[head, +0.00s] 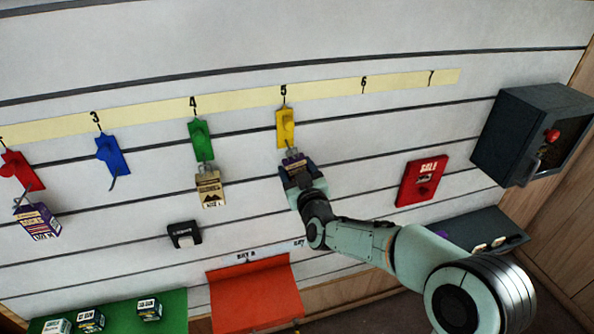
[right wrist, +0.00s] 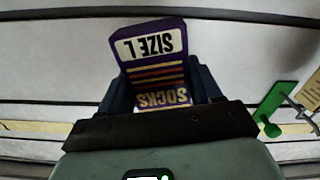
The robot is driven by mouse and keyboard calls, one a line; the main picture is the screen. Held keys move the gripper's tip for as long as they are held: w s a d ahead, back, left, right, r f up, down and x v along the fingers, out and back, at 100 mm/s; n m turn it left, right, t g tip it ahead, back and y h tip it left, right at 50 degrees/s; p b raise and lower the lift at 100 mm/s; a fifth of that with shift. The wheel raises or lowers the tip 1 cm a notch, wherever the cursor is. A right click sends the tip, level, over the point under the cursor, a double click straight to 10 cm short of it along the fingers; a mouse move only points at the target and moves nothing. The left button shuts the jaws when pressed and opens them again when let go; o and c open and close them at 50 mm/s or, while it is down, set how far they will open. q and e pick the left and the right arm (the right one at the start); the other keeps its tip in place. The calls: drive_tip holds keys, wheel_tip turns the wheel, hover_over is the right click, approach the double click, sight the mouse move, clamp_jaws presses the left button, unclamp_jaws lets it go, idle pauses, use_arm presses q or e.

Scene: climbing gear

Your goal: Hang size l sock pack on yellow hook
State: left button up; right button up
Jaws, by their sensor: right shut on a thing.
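The purple size L sock pack (right wrist: 157,75) is between the fingers of my right gripper (right wrist: 155,95). Its SIZE L and SOCKS lettering shows upside down in the right wrist view. In the head view the pack (head: 294,159) shows just above my right gripper (head: 298,175), which covers most of it. The yellow hook (head: 285,128) is on the wall under number 5, directly above the pack. The pack's top is close to the hook's lower end; I cannot tell whether they touch. My left gripper is not in view.
To the left are a green hook (head: 201,140) with a beige pack (head: 210,189), a blue hook (head: 109,154) that looks empty, and a red hook (head: 16,170) with a purple pack (head: 38,222). A red sign (head: 421,181) and a dark box (head: 510,130) are at right.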

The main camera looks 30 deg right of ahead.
drive_tip(key=o, duration=1.1)
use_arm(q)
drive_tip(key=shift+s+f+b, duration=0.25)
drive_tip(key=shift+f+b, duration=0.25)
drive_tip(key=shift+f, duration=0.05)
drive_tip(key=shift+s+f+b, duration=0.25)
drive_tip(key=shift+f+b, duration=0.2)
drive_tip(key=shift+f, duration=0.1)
use_arm(e)
drive_tip(key=v, duration=1.3)
drive_tip(key=shift+s+a+r, duration=0.1)
drive_tip(key=shift+s, duration=0.1)
